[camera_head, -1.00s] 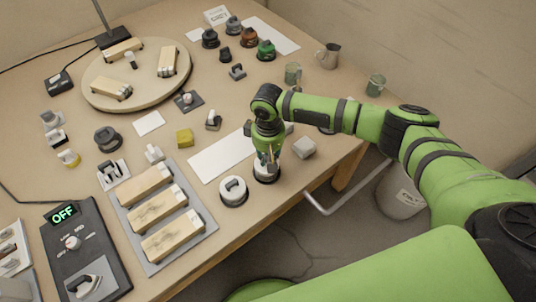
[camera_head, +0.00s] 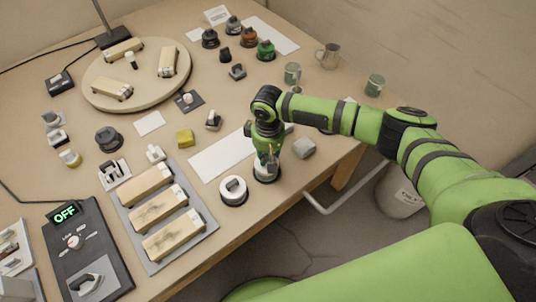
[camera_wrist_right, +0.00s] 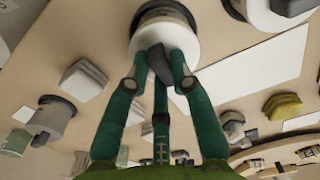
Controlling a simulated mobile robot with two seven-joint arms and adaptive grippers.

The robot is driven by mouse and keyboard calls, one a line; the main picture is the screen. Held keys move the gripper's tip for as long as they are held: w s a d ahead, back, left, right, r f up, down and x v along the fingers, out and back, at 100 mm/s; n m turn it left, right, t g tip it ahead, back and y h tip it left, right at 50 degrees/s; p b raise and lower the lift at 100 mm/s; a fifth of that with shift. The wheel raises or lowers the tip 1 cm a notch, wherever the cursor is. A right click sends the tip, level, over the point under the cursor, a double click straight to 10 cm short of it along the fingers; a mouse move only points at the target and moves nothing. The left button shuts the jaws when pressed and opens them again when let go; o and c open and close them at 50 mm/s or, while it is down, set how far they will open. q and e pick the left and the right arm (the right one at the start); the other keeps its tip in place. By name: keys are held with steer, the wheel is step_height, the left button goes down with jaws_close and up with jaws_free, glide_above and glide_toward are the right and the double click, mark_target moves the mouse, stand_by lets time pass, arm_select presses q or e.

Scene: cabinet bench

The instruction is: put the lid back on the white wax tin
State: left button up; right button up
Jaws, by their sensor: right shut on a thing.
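My right gripper (camera_head: 267,160) points down near the front edge of the bench. In the wrist view its fingers (camera_wrist_right: 160,62) are shut around the dark knob of a white round lid (camera_wrist_right: 180,36). A dark round tin body (camera_wrist_right: 165,7) shows just beyond the lid, and it also shows under the gripper in the head view (camera_head: 266,178). The lid is at or very close to the tin's top; the fingers hide whether it is fully seated. My left gripper is out of view.
A similar white-topped tin (camera_head: 233,188) stands close to the left. A white sheet (camera_head: 220,157) lies behind. A tray of wooden blocks (camera_head: 152,262) is further left. The bench's front edge is close.

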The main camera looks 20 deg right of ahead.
steer(key=shift+f+p, duration=0.15)
steer(key=shift+p, duration=0.85)
stand_by(1.4)
stand_by(0.4)
steer(key=o, duration=1.4)
steer(key=shift+r+p, duration=3.5)
steer(key=shift+p, duration=0.45)
jaws_close()
